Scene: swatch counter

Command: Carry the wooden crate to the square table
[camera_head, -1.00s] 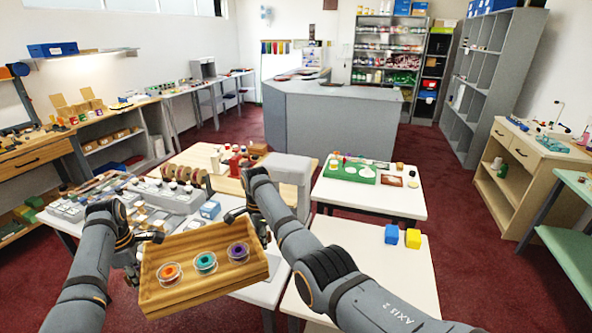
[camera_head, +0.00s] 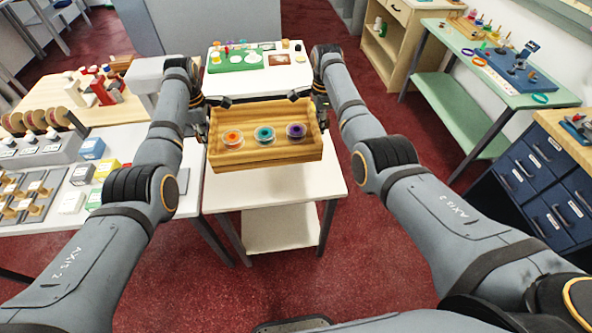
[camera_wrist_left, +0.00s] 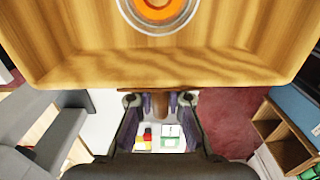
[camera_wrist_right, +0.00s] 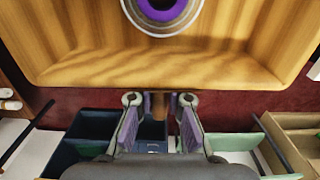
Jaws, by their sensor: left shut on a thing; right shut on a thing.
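The wooden crate (camera_head: 265,156) is in the middle of the head view, level and raised, with orange, teal and purple round spools in it. My left gripper (camera_head: 204,128) is shut on its left end and my right gripper (camera_head: 320,112) on its right end. In the left wrist view the crate wall (camera_wrist_left: 160,68) is in front of the fingers (camera_wrist_left: 160,103); the right wrist view likewise shows the crate (camera_wrist_right: 160,70) and fingers (camera_wrist_right: 160,103). A white table (camera_head: 328,182), apparently the square one, shows beneath and around the crate, which hides its middle.
A white table with a green mat (camera_head: 236,61) stands just behind. Cluttered worktops with grey swatch trays (camera_head: 35,160) are at left. A green table (camera_head: 462,92) and blue drawers (camera_head: 535,185) are at right. Red floor (camera_head: 375,250) is open between.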

